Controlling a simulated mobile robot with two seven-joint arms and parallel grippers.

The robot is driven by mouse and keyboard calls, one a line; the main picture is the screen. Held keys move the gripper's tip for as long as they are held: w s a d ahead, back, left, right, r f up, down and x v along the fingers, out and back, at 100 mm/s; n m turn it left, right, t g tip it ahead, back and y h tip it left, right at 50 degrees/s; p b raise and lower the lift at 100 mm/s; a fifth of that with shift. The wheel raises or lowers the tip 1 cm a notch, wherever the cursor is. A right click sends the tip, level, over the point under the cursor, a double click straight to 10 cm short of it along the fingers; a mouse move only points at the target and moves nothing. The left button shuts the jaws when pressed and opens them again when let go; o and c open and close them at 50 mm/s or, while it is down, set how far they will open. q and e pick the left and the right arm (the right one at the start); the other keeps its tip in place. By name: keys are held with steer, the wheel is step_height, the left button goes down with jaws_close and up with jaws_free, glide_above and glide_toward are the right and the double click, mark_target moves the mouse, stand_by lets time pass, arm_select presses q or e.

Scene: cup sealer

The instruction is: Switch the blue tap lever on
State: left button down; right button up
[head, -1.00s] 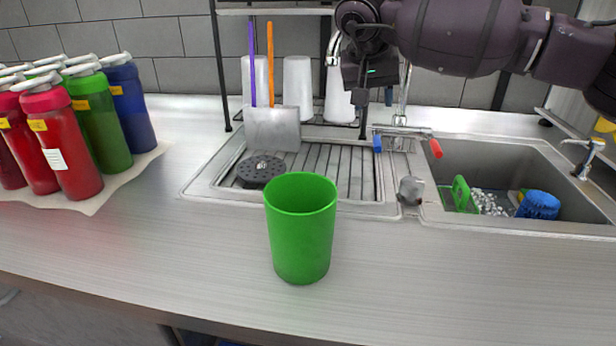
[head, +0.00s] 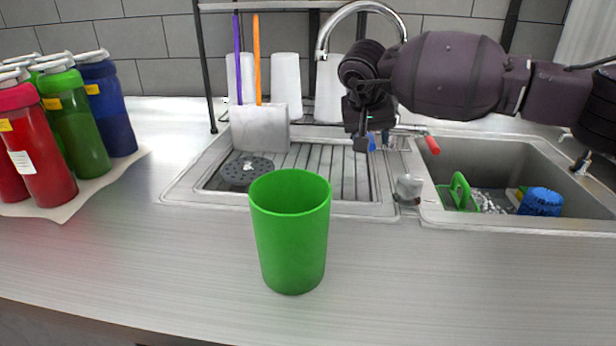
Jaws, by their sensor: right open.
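The blue tap lever (head: 372,142) is on the left side of the tap behind the sink, partly hidden by my right gripper. The tap's red lever (head: 432,145) sticks out on the right side. The silver curved spout (head: 345,12) rises behind my right arm. My right gripper (head: 366,140) points down right at the blue lever, with its jaws open. Its fingers overlap the lever in the picture; I cannot tell whether they touch it. My left gripper is not in view.
A green cup (head: 291,232) stands on the counter in front. The sink basin (head: 480,172) on the right holds a green item and a blue brush (head: 541,202). Colored bottles (head: 103,105) stand at the left.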

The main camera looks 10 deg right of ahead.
steer(key=shift+c, duration=0.5)
jaws_close()
